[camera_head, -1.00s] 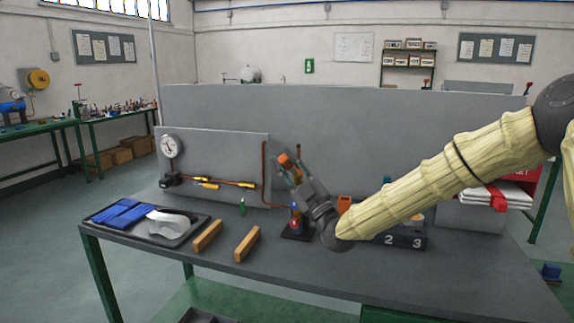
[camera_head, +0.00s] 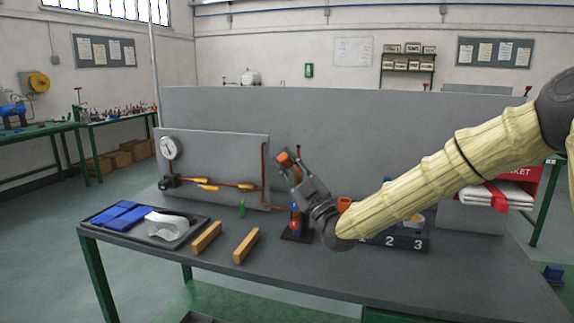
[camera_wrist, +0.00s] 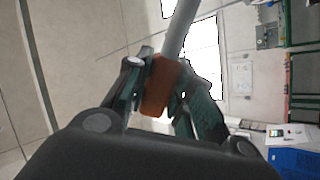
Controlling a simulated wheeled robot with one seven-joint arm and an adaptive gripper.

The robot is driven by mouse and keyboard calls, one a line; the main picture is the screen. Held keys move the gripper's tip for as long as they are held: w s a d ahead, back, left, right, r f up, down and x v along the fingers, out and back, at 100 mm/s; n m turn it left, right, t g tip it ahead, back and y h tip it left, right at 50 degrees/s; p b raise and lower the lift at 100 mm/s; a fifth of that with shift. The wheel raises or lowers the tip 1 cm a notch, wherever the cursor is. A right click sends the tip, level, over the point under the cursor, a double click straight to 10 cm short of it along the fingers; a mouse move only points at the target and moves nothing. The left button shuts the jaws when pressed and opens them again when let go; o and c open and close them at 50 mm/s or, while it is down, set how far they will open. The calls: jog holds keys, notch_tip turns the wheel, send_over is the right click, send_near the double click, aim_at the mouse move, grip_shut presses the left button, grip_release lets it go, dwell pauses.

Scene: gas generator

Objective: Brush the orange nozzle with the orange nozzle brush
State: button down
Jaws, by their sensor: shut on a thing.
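My gripper (camera_head: 289,166) is raised above the middle of the bench and shut on an orange piece (camera_head: 284,158). In the wrist view, my gripper (camera_wrist: 163,92) clasps this orange handle (camera_wrist: 159,86), and a grey rod (camera_wrist: 182,28) extends from it. It looks like the orange nozzle brush; its bristle end does not show clearly. Below my gripper, a small blue and red object (camera_head: 295,222) stands upright on a dark base (camera_head: 294,237). I cannot tell which part, if any, is the orange nozzle.
A numbered dark block (camera_head: 405,242) and an orange item (camera_head: 344,203) are partly behind my arm. A gauge panel (camera_head: 225,150) stands at the back left. The front right bench is clear.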

jog(key=shift+r, duration=0.75)
jog(key=shift+f+b, duration=0.8)
jog(key=shift+f, duration=0.15)
jog(key=shift+r, duration=0.95)
jog(key=s+a+b, duration=0.2)
jog(key=s, duration=0.3)
jog(key=shift+s, duration=0.4)
